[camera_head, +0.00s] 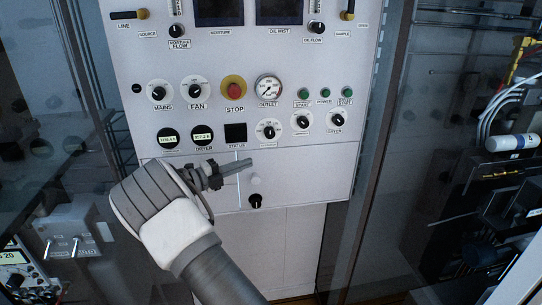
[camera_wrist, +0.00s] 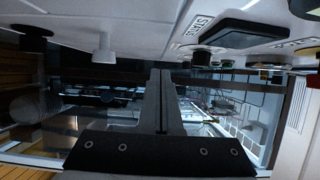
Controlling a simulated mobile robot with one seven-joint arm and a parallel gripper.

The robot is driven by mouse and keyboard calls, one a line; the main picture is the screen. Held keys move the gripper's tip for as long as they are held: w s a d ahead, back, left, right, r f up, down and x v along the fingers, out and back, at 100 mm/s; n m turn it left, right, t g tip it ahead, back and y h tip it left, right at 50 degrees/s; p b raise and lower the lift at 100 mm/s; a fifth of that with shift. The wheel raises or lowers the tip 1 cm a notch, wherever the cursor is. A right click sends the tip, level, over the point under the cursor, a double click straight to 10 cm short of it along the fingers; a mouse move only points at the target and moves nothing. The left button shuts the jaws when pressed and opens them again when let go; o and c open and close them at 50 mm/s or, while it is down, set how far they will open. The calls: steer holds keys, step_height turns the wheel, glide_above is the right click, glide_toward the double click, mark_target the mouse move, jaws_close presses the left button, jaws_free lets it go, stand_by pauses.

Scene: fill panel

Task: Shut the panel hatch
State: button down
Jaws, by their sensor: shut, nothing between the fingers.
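The white control panel (camera_head: 215,58) fills the middle of the head view. Its lower section has a plain area that looks like the hatch (camera_head: 310,178), with a vertical seam at its left. A small white knob (camera_head: 254,180) and a black knob (camera_head: 255,201) sit near that seam. I cannot tell whether the hatch is fully flush. My gripper (camera_head: 248,163) is shut and empty in front of the hatch's left part, just above the white knob. In the wrist view the shut fingers (camera_wrist: 161,74) point along the panel face, with the white knob (camera_wrist: 104,48) and black knob (camera_wrist: 38,32) at upper left.
Above the hatch are several dials and switches, a red stop button (camera_head: 234,90) and an outlet gauge (camera_head: 268,88). A dark glass side (camera_head: 385,150) stands right of the panel. A grey switch box (camera_head: 75,235) is at lower left. Below the panel is a plain white surface (camera_head: 290,245).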

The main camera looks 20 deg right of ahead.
steer(key=s+d+r+m+g+y+b, duration=0.1)
steer(key=s+d+r+m+g+y, duration=0.3)
steer(key=s+d+m, duration=0.8)
steer(key=s+a+r+m+t+y, duration=0.1)
steer(key=s+a+m+y, duration=0.5)
steer(key=s+m, duration=0.7)
steer(key=s+a+r+m+t+y, duration=0.2)
steer(key=s+a+m+t+y, duration=0.2)
steer(key=s+m, duration=0.9)
steer(key=shift+s+a+m+y, duration=0.45)
steer(key=shift+a+y, duration=1.25)
steer(key=shift+a, duration=1.05)
steer(key=shift+r, duration=0.1)
